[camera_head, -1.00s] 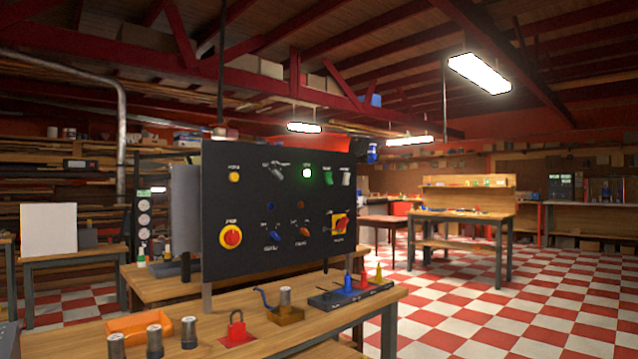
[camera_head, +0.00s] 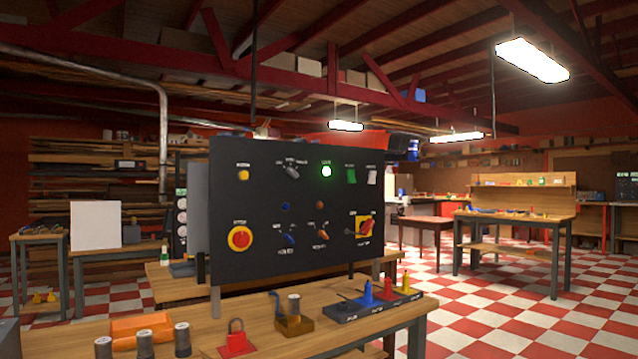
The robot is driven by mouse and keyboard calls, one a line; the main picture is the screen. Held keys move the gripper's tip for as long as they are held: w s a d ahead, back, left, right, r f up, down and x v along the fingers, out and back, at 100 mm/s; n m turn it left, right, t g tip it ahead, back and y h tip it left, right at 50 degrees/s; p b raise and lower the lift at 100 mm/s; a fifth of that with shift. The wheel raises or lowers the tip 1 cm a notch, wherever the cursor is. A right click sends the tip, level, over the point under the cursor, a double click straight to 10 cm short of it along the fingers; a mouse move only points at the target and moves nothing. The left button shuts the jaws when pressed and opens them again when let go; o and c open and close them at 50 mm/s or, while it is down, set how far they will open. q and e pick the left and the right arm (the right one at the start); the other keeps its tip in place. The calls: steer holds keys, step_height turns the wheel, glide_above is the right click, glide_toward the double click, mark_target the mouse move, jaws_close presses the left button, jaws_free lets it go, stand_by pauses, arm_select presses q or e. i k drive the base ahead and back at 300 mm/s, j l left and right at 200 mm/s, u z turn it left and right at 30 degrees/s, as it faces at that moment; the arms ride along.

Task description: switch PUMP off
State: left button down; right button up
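Lower down are a red button on a yellow ring (camera_head: 240,239), a blue knob (camera_head: 289,239), an orange knob (camera_head: 322,235) and a red rotary handle on a yellow plate (camera_head: 365,228). The labels are too small to read, so I cannot tell which control is PUMP. Neither gripper is in view.
The near wooden bench (camera_head: 385,327) holds a red padlock (camera_head: 236,341), an orange bin (camera_head: 140,327), several dark cylinders, a brown block with a post (camera_head: 294,322) and a dark tray (camera_head: 353,312) with coloured pieces. Checkered floor (camera_head: 480,325) is open at the right.

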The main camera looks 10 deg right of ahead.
mark_target(351, 177)
steer(key=i+l+u, duration=0.2)
steer(key=l, duration=0.55)
steer(key=i+l+u, duration=0.15)
steer(key=l, duration=0.65)
steer(key=l+u, duration=0.2)
steer(key=l, duration=1.5)
steer(key=i+l, duration=0.15)
steer(key=l, duration=0.8)
